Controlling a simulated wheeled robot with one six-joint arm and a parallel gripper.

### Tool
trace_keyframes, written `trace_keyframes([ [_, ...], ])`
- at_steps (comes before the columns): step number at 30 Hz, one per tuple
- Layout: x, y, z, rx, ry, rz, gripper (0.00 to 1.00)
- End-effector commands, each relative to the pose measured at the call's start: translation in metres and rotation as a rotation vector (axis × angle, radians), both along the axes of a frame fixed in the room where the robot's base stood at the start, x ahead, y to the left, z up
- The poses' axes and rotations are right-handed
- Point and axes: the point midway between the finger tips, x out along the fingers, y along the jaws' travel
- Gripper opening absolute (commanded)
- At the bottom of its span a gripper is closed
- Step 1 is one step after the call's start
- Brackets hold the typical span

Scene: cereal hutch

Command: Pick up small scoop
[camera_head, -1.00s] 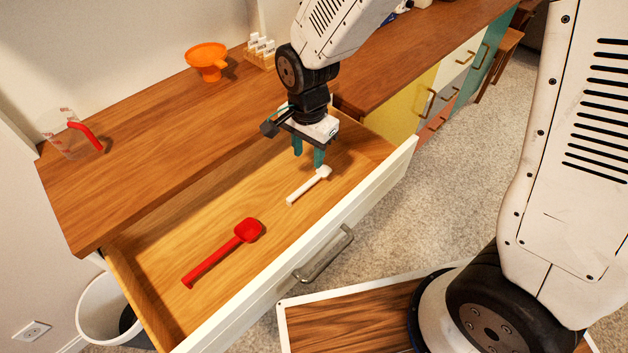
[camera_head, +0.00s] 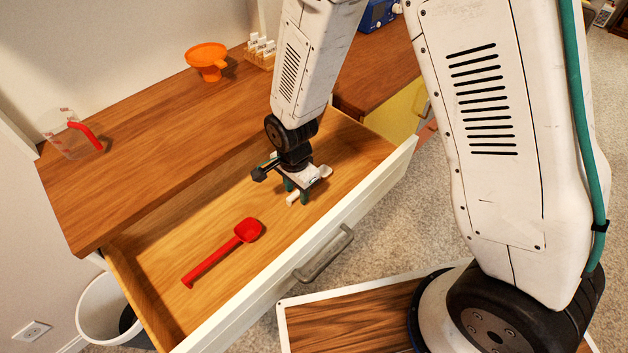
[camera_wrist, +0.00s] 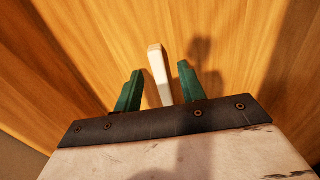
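The small white scoop (camera_head: 292,198) lies in the open drawer (camera_head: 165,236), mostly hidden behind my gripper in the head view. My gripper (camera_head: 297,196) is down over it, low in the drawer. In the wrist view, the white handle (camera_wrist: 159,72) runs between the two green fingers of my gripper (camera_wrist: 158,84). There is a gap on each side of the handle, so the gripper is open around it. A larger red scoop (camera_head: 222,252) lies in the drawer to the left.
The drawer's white front (camera_head: 270,290) with its metal handle (camera_head: 326,254) borders the near side. On the wooden counter (camera_head: 150,140) stand an orange funnel (camera_head: 207,58), a measuring cup with a red handle (camera_head: 70,136) and a small labelled rack (camera_head: 259,50). A white bin (camera_head: 98,307) stands below left.

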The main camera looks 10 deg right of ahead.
Motion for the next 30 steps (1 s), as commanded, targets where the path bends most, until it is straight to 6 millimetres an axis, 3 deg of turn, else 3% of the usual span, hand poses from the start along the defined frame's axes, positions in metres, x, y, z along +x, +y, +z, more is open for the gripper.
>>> trace_keyframes([
  [4,0.000,0.000,0.000,0.001,-0.001,0.000,0.40],
  [9,0.000,0.000,0.001,0.001,-0.001,0.000,0.00],
  [22,0.001,0.000,0.007,0.002,-0.003,0.000,0.00],
  [26,0.001,0.001,0.023,0.003,-0.006,0.000,0.00],
  [30,0.002,0.001,0.051,0.003,-0.006,0.000,0.00],
])
